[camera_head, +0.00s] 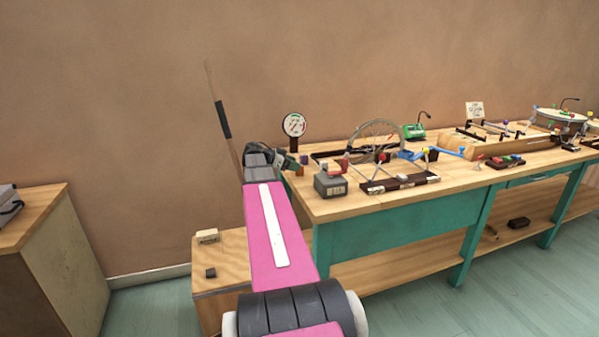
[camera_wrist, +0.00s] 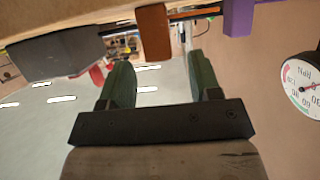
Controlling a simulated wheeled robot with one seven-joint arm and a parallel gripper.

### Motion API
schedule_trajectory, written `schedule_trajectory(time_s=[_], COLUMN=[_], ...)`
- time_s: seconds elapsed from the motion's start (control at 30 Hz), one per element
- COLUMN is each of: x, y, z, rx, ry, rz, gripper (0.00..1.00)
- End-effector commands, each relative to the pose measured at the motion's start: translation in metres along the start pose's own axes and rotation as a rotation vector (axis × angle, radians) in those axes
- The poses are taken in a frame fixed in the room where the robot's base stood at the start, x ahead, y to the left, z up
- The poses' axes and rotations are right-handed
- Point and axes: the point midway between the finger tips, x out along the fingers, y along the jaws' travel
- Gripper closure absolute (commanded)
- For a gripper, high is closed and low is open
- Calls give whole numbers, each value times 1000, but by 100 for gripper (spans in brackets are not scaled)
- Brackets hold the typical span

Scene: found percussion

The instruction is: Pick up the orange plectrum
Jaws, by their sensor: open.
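An orange-brown block-like piece (camera_wrist: 154,36), which looks like the orange plectrum, shows at the top middle of the wrist view, with a dark rod beside it. In the head view a small orange spot (camera_head: 299,171) shows at the workbench's left end, partly hidden by my arm. My gripper (camera_wrist: 160,68) is open, with two green fingers apart and nothing held. The orange piece appears beyond and between the fingertips; I cannot tell the exact gap. In the head view my gripper (camera_head: 285,162) is at the bench's left end.
A purple block (camera_wrist: 238,16) is right of the orange piece. A grey block (camera_head: 330,184) stands at the near edge of the workbench (camera_head: 350,208); it also shows in the wrist view (camera_wrist: 58,60). A round dial gauge (camera_head: 294,125) and a spoked wheel (camera_head: 374,140) stand close by.

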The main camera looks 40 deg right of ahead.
Motion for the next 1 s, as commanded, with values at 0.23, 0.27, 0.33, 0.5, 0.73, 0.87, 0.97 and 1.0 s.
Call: schedule_trajectory(time_s=[0.23, 0.27, 0.33, 0.5, 0.73, 0.87, 0.97, 1.0], x=[38, 42, 50, 54, 54, 54, 54, 54], y=[0, 0, 0, 0, 0, 0, 0, 0], z=[-1, 0, 0, 0, 0, 0, 0, 0], rx=[0, 0, 0, 0, 0, 0, 0, 0], ry=[0, 0, 0, 0, 0, 0, 0, 0], rz=[3, 2, 1, 1, 0, 0, 0, 0], gripper=[43, 43, 43, 43, 82, 96, 96, 96])
